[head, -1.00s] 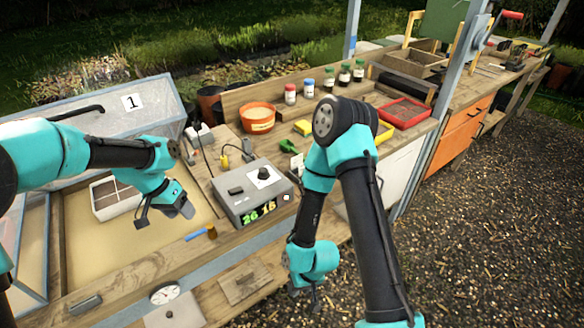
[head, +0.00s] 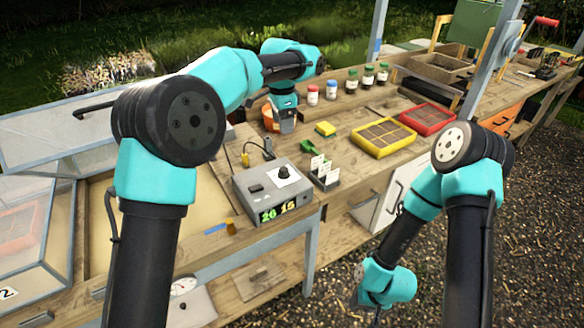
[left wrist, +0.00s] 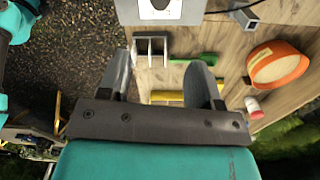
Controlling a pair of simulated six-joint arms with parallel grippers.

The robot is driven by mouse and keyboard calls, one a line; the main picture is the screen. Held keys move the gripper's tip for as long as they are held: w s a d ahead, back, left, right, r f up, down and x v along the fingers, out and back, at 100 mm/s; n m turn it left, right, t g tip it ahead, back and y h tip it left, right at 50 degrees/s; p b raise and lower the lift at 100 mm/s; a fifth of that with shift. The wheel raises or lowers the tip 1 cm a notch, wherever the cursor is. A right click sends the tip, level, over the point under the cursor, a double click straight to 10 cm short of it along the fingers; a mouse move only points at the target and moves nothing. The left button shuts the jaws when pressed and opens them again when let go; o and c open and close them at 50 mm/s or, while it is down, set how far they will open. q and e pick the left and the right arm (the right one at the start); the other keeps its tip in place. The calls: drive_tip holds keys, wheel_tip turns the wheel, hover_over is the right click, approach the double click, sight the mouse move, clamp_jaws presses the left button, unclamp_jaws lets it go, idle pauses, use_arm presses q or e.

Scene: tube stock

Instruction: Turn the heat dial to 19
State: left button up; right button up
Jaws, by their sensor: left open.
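The grey control box (head: 275,195) stands on the bench with a white-plated dial with a dark knob (head: 284,173) on top. Its front display (head: 277,211) reads 26 in green and 15 in yellow. My left gripper (head: 285,124) is beyond the box, in front of the orange pot, apart from the dial. In the left wrist view the left gripper (left wrist: 162,82) is open and empty, and the box (left wrist: 160,14) is cut off by the top edge. My right gripper (head: 378,302) hangs low in front of the bench; its fingers are too small to judge.
A label holder (head: 325,176) stands close right of the box. A green tool (head: 292,147), yellow sponge (head: 325,129) and yellow tray (head: 383,139) lie beyond it. The orange pot (left wrist: 278,66) and several capped bottles stand at the back. The cold frame is left.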

sight(284, 169)
use_arm(q)
drive_tip(key=shift+f, duration=0.1)
idle(0.3)
wheel_tip(284, 169, down, 17)
drive_tip(key=shift+f, duration=0.15)
idle(0.6)
drive_tip(key=shift+c, duration=0.3)
drive_tip(key=c, duration=0.9)
drive_tip(key=shift+o, duration=0.2)
